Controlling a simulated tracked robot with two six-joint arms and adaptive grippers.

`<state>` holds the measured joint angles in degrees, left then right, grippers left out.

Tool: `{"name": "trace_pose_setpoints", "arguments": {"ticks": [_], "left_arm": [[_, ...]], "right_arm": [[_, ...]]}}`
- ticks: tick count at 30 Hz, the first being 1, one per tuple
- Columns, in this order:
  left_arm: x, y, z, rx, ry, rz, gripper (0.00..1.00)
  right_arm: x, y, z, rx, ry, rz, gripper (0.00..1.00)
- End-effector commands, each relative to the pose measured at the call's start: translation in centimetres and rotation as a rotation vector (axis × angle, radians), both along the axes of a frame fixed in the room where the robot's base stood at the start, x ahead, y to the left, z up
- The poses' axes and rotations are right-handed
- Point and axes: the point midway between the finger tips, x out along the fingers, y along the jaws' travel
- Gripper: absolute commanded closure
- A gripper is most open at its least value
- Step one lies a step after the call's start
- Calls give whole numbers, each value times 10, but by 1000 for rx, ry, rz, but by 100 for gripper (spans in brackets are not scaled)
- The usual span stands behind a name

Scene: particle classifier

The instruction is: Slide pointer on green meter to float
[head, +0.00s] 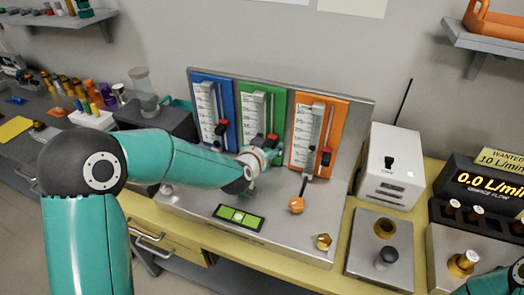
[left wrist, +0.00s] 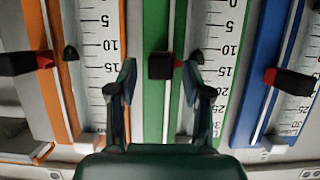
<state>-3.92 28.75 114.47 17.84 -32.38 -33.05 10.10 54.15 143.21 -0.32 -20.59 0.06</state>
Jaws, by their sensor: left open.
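The green meter (head: 276,100) is the middle of three upright flow meters on a metal panel; in the left wrist view its green board (left wrist: 153,25) fills the middle. Its pointer, a black block with a red tip (left wrist: 165,66), sits on the rail beside the scale. The small dark float (left wrist: 196,57) is in the tube near the 10 mark, slightly higher in the picture than the pointer. My left gripper (left wrist: 158,75) is open, its fingers on either side of the pointer; contact is unclear. It also shows at the green meter in the head view (head: 270,152), partly hiding its lower end.
The blue meter (head: 200,90) and orange meter (head: 334,125) flank it, each with a red-and-black pointer. An orange knob (head: 296,204) and green level (head: 239,217) are on the panel base. A white box (head: 392,165) stands right. My right arm shows at the lower right edge.

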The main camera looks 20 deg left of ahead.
Motion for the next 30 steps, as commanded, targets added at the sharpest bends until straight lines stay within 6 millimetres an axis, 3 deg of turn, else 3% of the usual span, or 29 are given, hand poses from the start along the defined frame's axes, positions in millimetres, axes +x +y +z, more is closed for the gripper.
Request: {"name": "trace_pose_setpoints", "arguments": {"ticks": [18, 30], "left_arm": [[-96, 3, 40, 0, -1, -1, 50], [-106, 3, 43, 0, 1, -1, 50]], "right_arm": [[0, 0, 0, 0, 0, 0, 50], [0, 0, 0, 0, 0, 0, 50]]}}
